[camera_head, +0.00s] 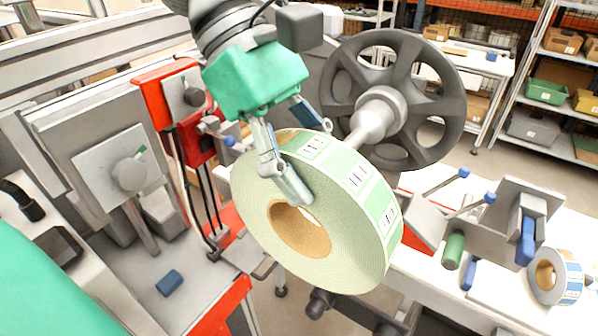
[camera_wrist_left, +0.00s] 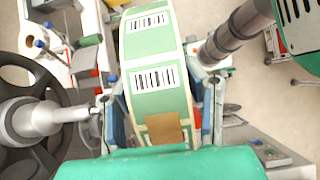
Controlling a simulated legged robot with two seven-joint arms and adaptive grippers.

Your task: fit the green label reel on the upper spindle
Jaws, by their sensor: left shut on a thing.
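The green label reel (camera_head: 312,220) is a thick roll with green barcode labels round its rim and a brown core. My left gripper (camera_head: 300,158) is shut on its upper rim, one finger on the near face and the other behind. In the left wrist view the reel (camera_wrist_left: 155,60) stands between the fingers (camera_wrist_left: 163,112). The upper spindle (camera_head: 372,122) is a pale stepped shaft on a dark spoked wheel (camera_head: 345,75). The reel hangs in front of and below it, off the shaft. In the wrist view the spindle (camera_wrist_left: 45,116) lies left of the reel, apart. My right gripper is out of view.
A red-framed machine panel (camera_head: 185,95) and a grey plate with a knob (camera_head: 115,170) stand at left. A blue-and-white label roll (camera_head: 556,277) lies at lower right near a green roller (camera_head: 453,251). Shelves with bins (camera_head: 545,91) stand at the back right.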

